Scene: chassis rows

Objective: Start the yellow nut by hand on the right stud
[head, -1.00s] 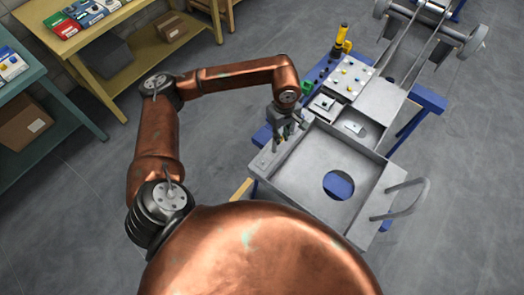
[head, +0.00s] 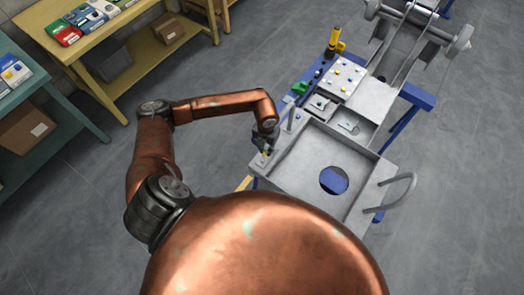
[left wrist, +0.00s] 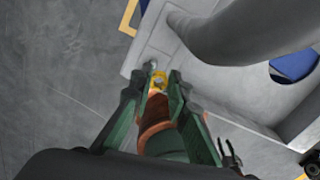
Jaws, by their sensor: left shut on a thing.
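My left gripper (head: 264,150) is low over the near left corner of the grey chassis tray (head: 300,178). In the left wrist view its green-grey fingers (left wrist: 159,82) are shut on the small yellow nut (left wrist: 159,79). A small grey stud-like piece (left wrist: 152,65) shows just beyond the nut on the chassis ledge. I cannot tell whether the nut touches it or is above it. In the head view the gripper mostly hides this spot.
A grey upright post (head: 291,117) stands close beside the gripper on the ledge. A white plate with small coloured parts (head: 343,78) and a yellow-and-black tool (head: 334,42) lie farther back. A grey looped handle (head: 402,192) sticks out at the tray's right side.

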